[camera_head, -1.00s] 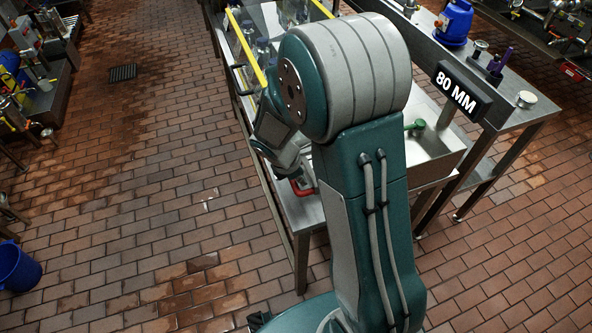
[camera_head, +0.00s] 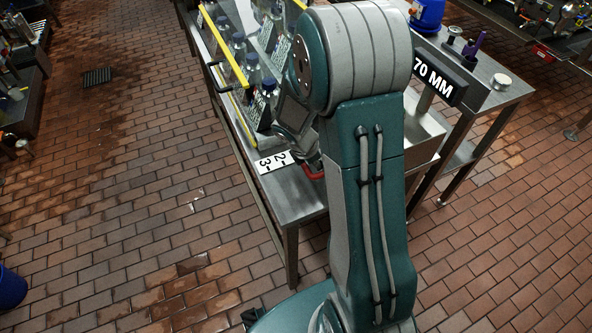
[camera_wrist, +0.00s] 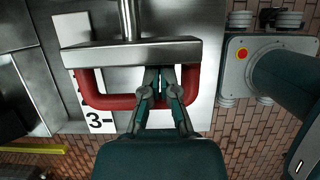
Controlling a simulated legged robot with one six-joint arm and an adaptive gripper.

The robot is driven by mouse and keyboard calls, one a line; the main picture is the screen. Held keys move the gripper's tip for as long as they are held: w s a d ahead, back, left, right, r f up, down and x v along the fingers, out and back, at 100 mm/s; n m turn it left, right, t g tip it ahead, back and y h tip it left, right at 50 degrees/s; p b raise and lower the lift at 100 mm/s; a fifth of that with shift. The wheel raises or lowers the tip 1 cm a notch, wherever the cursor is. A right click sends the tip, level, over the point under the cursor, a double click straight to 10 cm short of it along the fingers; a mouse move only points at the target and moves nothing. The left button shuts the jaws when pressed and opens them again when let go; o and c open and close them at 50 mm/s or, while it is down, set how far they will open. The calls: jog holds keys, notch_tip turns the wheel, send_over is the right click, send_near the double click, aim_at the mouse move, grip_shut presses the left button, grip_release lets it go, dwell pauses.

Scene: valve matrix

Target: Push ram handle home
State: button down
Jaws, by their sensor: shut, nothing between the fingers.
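The red ram handle (camera_wrist: 108,101) is a U-shaped loop fixed to a steel crossbar (camera_wrist: 130,53) on a rod (camera_wrist: 128,18) in the wrist view. In the head view, part of the red handle (camera_head: 314,173) shows low on the bench, beside my arm. My gripper (camera_wrist: 163,80) is shut and empty. Its fingers overlap the middle of the loop, with the tips close to the crossbar; I cannot tell whether they touch it. A white scale strip (camera_head: 272,162) marked 2 and 3 lies beside the handle. A display (camera_head: 434,77) reads 70 MM.
The steel bench (camera_head: 289,204) holds bottles (camera_head: 254,80) behind a yellow-edged guard (camera_head: 222,47) at left. A second steel table (camera_head: 500,98) stands at right. My arm covers the bench's middle. Brick floor is open at left and front.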

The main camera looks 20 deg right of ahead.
jog(key=d, duration=0.3)
jog(key=shift+a, duration=0.2)
jog(key=shift+r, duration=0.15)
jog(key=v, duration=1)
